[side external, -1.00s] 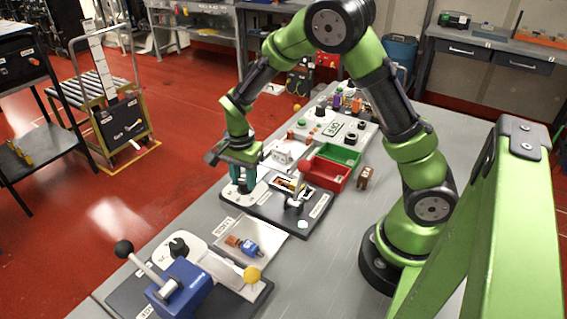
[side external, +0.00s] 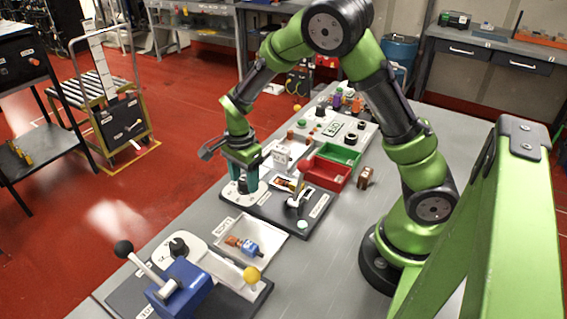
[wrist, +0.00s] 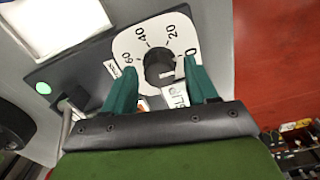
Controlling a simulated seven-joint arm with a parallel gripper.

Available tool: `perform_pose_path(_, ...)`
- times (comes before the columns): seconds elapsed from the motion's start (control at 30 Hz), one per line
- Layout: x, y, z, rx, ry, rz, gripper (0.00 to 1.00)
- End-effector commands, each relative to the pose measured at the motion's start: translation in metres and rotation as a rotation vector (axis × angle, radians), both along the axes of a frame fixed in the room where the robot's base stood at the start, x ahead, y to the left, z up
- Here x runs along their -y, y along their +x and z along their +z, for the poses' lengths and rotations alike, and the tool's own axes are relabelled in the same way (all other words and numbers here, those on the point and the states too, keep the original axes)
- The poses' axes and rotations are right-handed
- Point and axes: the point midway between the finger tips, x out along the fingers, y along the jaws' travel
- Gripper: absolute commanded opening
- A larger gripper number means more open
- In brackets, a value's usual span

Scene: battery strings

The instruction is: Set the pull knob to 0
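The pull knob (wrist: 158,68) is a dark round knob on a white dial plate (wrist: 128,47) marked 0, 20, 40 and 60. A light pointer mark on its right side faces roughly toward the 0. My gripper (wrist: 160,70) is open, with one teal finger on each side of the knob. A gap shows between the fingers and the knob in the wrist view. In the side view my gripper (side external: 243,184) points down over the dial plate, and its fingers partly hide the knob. A "PULL" label is partly hidden between the fingers.
A lever (side external: 298,200) stands on the same dark panel, with a pale green button (side external: 302,224) nearby. Red (side external: 327,174) and green bins sit behind. A white tray (side external: 270,232) with a blue-and-orange part and a blue lever box (side external: 180,288) lie toward the front.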

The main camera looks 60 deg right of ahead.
Motion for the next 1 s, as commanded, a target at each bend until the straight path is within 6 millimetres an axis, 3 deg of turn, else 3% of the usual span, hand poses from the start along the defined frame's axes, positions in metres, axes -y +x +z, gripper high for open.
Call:
perform_pose_path(0.23,-0.001,0.0,0.002,0.0,0.001,0.002,0.57)
perform_pose_path(0.63,-0.001,0.0,0.031,0.001,0.001,0.003,0.57)
perform_pose_path(1.0,-0.001,0.0,0.035,0.0,0.0,0.003,0.57)
